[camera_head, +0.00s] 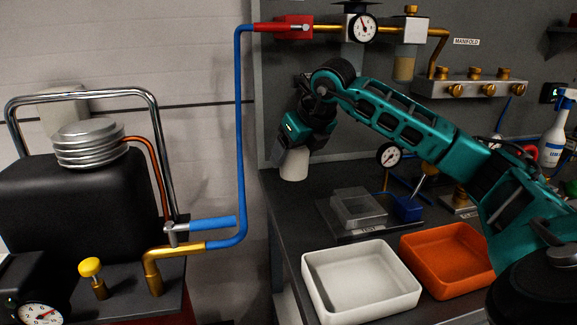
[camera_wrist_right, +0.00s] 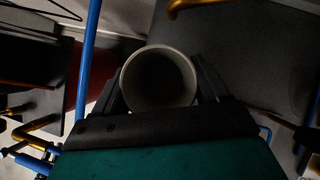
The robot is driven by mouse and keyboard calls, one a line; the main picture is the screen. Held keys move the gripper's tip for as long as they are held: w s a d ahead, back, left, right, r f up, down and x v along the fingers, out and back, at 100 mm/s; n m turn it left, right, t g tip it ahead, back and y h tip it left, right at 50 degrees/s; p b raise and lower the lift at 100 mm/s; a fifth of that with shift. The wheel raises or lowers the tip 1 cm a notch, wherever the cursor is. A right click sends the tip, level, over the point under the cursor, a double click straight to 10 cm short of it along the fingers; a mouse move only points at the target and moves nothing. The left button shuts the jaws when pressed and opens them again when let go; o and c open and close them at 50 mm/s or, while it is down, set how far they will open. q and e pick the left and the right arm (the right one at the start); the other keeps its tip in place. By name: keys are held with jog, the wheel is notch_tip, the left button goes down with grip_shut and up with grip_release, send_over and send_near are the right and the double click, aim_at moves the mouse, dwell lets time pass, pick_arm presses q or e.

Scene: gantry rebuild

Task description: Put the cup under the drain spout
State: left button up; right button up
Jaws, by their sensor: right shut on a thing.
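A pale cup (camera_head: 293,165) is upright at the back left of the dark bench in the head view. My right gripper (camera_head: 297,143) is shut on it from above; I cannot tell whether its base touches the bench. In the right wrist view the round open rim of the cup (camera_wrist_right: 159,79) sits between the two dark fingers, and its inside is dark. A curved brass pipe end (camera_wrist_right: 190,8) shows at the top of that view, apart from the cup; I cannot tell whether it is the drain spout. My left gripper is not in view.
A white tray (camera_head: 362,309) and an orange tray (camera_head: 448,287) stand at the bench front. A clear box (camera_head: 358,207) lies behind them. A blue pipe (camera_head: 240,130) rises left of the bench.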

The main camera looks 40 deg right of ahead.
jog(key=w+d, duration=0.2)
jog(key=w, duration=0.3)
jog(key=f, duration=0.4)
jog(key=s+f, duration=0.1)
jog(key=f, duration=0.1)
jog(key=shift+d+f+b, duration=0.15)
jog(key=shift+b, duration=0.2)
jog(key=shift+w+d+f, duration=0.1)
jog(key=shift+w+f, duration=0.15)
jog(key=shift+f, duration=0.1)
